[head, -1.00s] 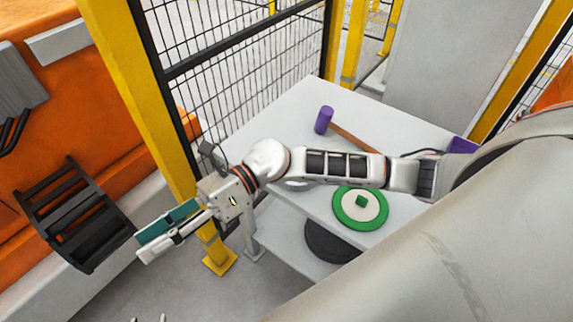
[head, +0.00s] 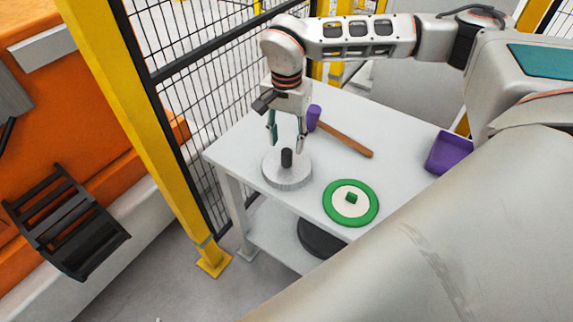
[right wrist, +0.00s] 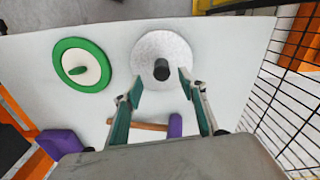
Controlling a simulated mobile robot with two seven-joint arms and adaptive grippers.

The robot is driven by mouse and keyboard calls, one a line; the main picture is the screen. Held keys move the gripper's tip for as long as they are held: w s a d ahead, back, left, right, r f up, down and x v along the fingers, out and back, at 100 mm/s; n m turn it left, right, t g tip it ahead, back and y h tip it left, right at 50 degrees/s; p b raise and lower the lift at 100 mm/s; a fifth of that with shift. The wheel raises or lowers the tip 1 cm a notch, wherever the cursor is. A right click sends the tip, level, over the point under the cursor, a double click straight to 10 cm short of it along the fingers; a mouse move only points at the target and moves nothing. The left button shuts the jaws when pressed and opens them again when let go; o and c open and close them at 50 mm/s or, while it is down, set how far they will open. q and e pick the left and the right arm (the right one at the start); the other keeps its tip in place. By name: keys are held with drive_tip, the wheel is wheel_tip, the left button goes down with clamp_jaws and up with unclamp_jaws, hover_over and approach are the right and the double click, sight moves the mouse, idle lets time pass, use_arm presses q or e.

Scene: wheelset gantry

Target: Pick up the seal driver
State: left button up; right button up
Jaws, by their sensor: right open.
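The seal driver (head: 287,175) appears to be the light grey round disc with a short upright black handle, standing on the table near its left end. It also shows in the right wrist view (right wrist: 150,50), with its black handle between the lines of my fingers. My right gripper (head: 287,143) is open and empty, pointing down just above the handle. In the right wrist view its fingertips (right wrist: 161,80) are spread on either side near the handle; contact cannot be told. My left gripper is not in view.
On the white table (head: 250,140) are a purple-headed mallet with a wooden handle (head: 345,139) behind the gripper, a green-rimmed white disc (head: 350,218) and a purple bin (head: 450,153). A mesh fence (head: 200,110) and a yellow post (head: 140,130) stand to the left.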

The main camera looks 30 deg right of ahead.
sight(286, 151)
drive_tip(key=f, duration=0.6)
drive_tip(key=shift+w+d+f, duration=0.1)
drive_tip(key=shift+w+f, duration=0.1)
drive_tip(key=shift+f, duration=0.15)
clamp_jaws()
